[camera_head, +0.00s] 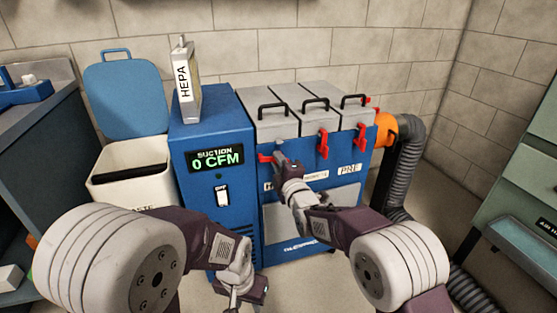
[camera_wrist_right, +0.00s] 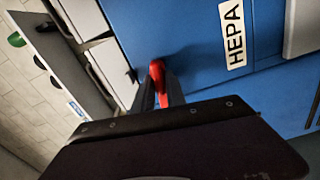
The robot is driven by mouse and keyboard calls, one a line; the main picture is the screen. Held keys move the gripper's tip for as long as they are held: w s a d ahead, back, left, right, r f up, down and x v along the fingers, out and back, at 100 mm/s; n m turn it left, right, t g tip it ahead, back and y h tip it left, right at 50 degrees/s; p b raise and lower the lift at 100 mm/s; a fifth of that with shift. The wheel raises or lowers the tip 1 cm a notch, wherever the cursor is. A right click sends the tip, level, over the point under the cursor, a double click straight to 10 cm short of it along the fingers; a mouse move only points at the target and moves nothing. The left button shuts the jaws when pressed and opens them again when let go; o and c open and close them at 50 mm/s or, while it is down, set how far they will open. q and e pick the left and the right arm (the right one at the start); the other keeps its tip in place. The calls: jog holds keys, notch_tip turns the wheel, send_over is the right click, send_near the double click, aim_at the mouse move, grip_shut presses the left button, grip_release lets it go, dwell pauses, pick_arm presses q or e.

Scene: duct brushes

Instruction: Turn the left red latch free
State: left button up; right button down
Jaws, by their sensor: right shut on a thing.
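The left red latch (camera_head: 265,158) is on the front of the blue filter cabinet (camera_head: 258,205), below the left grey lid (camera_head: 272,125). Its red part points out to the left, while the middle red latch (camera_head: 322,145) and right red latch (camera_head: 362,135) hang down. My right gripper (camera_head: 279,154) is at the left latch and hides part of it. In the right wrist view the red latch (camera_wrist_right: 157,75) sits between the fingers, which are shut on it. My left gripper (camera_head: 254,291) is low in front of the cabinet, away from the latches; its jaw opening is unclear.
A HEPA filter (camera_head: 187,80) stands on the blue suction unit (camera_head: 213,125), whose display reads 0 CFM. A white bin (camera_head: 130,190) with a blue lid is at the left. A grey hose (camera_head: 405,170) with an orange fitting is at the right. Green furniture (camera_head: 520,190) stands far right.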

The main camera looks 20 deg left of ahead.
jog(key=shift+f+n, duration=0.15)
jog(key=shift+n, duration=0.75)
jog(key=c, duration=1.5)
grip_release()
